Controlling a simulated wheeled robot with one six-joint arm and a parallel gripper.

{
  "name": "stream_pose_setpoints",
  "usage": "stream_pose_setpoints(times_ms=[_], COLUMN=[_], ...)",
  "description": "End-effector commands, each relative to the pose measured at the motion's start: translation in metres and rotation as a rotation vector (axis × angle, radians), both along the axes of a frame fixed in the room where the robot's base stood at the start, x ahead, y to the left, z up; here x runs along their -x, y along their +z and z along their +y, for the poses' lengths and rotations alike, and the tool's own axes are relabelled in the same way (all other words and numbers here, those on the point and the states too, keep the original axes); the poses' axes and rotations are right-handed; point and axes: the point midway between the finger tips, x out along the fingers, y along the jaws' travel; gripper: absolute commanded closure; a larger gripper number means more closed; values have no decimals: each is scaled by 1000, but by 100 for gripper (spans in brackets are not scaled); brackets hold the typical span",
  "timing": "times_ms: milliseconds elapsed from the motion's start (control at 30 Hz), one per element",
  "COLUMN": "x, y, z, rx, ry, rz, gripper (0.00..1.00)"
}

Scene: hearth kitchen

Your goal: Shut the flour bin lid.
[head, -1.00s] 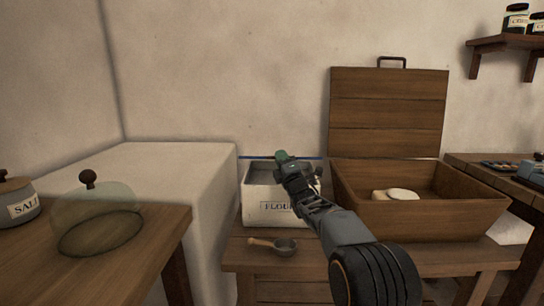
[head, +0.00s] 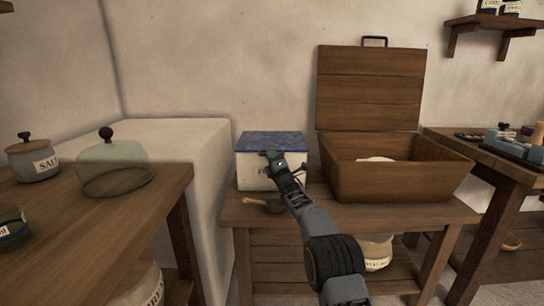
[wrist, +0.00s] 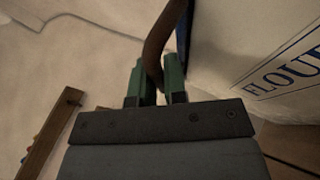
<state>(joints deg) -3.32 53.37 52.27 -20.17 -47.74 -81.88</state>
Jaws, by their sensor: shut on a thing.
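The flour bin (head: 251,173) is a white box on the low wooden bench, its front label partly hidden by my arm. Its blue lid (head: 270,140) lies across the top; no opening shows. My gripper (head: 268,157) is at the bin's front, just under the lid's front edge. In the wrist view, my gripper (wrist: 158,77) has its green fingers shut on a curved brown strap (wrist: 165,35). The bin's lettered front (wrist: 250,55) is close on the right.
A small scoop (head: 266,205) lies on the bench in front of the bin. A wooden box (head: 390,182) with its lid raised stands to the right.

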Motion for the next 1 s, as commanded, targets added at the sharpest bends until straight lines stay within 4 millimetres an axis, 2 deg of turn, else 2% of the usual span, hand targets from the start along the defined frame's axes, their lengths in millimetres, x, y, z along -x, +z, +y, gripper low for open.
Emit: stream_pose_setpoints(times_ms=[33, 200, 233, 467, 767, 1000], x=[-2, -2, -2, -1, 1, 17], y=[-5, -6, -6, -5, -4, -13], z=[-4, -3, -3, 1, 2, -6], rx=[1, 1, 1, 0, 0, 0], ry=[-9, -7, -7, -1, 2, 1], rz=[13, 14, 14, 11, 8, 9], gripper=[100, 100, 85, 63, 63, 63])
